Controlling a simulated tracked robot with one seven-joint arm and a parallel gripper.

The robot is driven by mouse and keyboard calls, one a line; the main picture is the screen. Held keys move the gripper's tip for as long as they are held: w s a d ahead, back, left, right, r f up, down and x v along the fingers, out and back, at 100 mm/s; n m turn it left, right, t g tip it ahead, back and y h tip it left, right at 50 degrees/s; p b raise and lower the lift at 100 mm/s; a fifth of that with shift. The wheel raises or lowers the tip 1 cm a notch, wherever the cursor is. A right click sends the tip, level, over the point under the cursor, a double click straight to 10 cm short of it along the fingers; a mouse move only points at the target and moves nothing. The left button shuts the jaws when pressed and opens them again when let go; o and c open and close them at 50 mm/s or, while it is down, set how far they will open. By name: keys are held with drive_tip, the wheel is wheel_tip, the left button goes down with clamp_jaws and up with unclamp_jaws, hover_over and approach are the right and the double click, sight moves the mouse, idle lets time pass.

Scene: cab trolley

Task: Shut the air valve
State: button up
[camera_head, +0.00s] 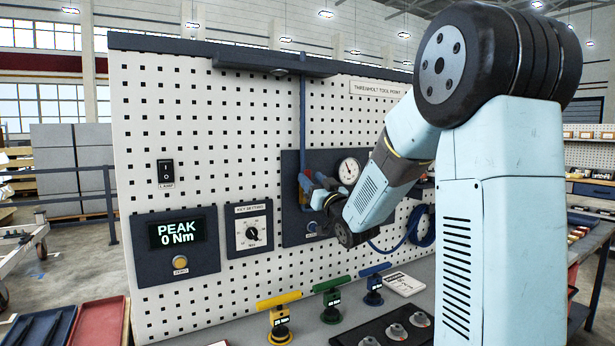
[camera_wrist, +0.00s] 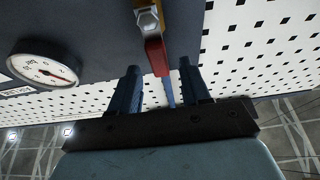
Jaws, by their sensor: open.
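The air valve's red lever (camera_wrist: 154,56) shows in the wrist view, with a silver nut (camera_wrist: 148,20) at its pivot. The lever's free end reaches into the gap between my gripper's two dark blue fingers (camera_wrist: 161,88). The fingers stand apart on either side, with space between them and the lever. In the head view my gripper (camera_head: 313,189) is at the dark panel, beside the blue pipe (camera_head: 303,115); only a sliver of red (camera_head: 304,181) shows there, and my arm hides much of the valve.
A round pressure gauge (camera_head: 348,170) sits right of the valve, close to my arm; it also shows in the wrist view (camera_wrist: 45,65). A coiled blue hose (camera_head: 420,226) hangs right. Yellow, green and blue-handled tools (camera_head: 331,300) stand on the bench below.

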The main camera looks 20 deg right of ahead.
sight(309, 176)
drive_tip(key=shift+x, duration=1.7)
drive_tip(key=shift+c, duration=0.2)
clamp_jaws()
